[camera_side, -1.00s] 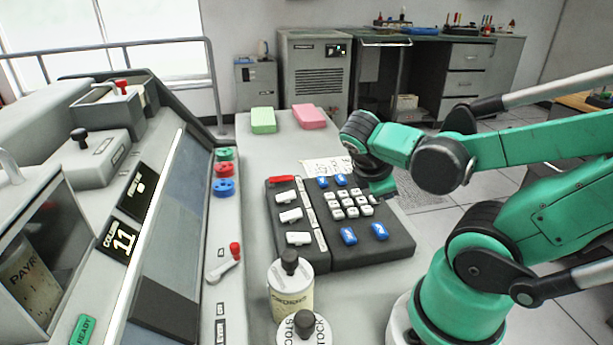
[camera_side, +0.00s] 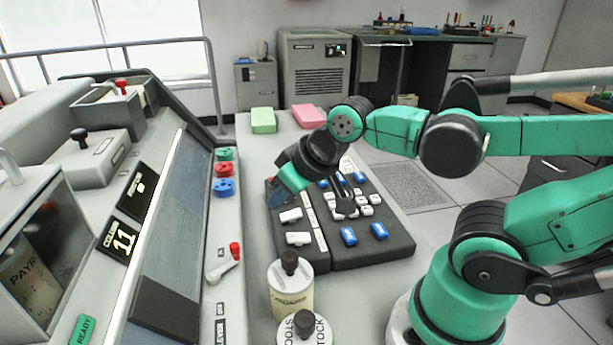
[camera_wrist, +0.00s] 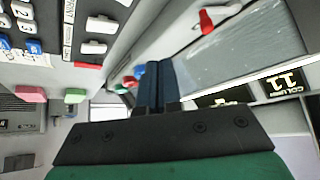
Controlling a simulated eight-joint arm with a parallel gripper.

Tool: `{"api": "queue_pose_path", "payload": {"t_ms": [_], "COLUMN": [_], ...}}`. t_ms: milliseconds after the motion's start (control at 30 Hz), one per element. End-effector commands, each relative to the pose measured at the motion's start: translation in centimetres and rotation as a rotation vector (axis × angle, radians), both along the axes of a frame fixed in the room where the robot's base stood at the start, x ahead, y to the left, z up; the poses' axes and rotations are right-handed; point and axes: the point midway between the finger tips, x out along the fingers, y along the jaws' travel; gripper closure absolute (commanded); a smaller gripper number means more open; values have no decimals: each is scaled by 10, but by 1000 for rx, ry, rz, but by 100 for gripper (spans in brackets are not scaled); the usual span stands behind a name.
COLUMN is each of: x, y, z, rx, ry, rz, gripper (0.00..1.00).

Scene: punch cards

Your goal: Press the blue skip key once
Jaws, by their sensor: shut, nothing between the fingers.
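The dark keypad (camera_side: 395,244) lies on the grey desk in the side view. Several blue keys are on it: two at its near end (camera_side: 348,236) (camera_side: 379,231) and others at its far end (camera_side: 359,178). Their labels are too small to read, so I cannot tell which is skip. Far-end blue keys also show at the left of the wrist view (camera_wrist: 33,46). My gripper (camera_side: 274,196) is over the keypad's left edge, tilted toward the console, apart from the blue keys. In the wrist view its fingers (camera_wrist: 156,84) are together and empty.
White switches (camera_side: 298,238) line the keypad's left side. The console with coloured knobs (camera_side: 224,187) and a red-tipped lever (camera_side: 235,250) stands left. Two lidded canisters (camera_side: 290,290) (camera_side: 304,330) stand near the front. Green (camera_side: 263,120) and pink (camera_side: 308,116) blocks lie behind.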

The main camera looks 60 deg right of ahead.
Motion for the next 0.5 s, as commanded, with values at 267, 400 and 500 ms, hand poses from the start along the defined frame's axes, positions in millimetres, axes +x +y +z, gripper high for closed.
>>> {"api": "queue_pose_path", "payload": {"t_ms": [267, 400, 500], "x": [-1, -9, -22], "y": [-6, -32, -59], "z": [0, 4, 9], "rx": [17, 122, 247], "ry": [18, 86, 157], "rz": [-51, -308, -628], "gripper": [100, 100, 100]}}
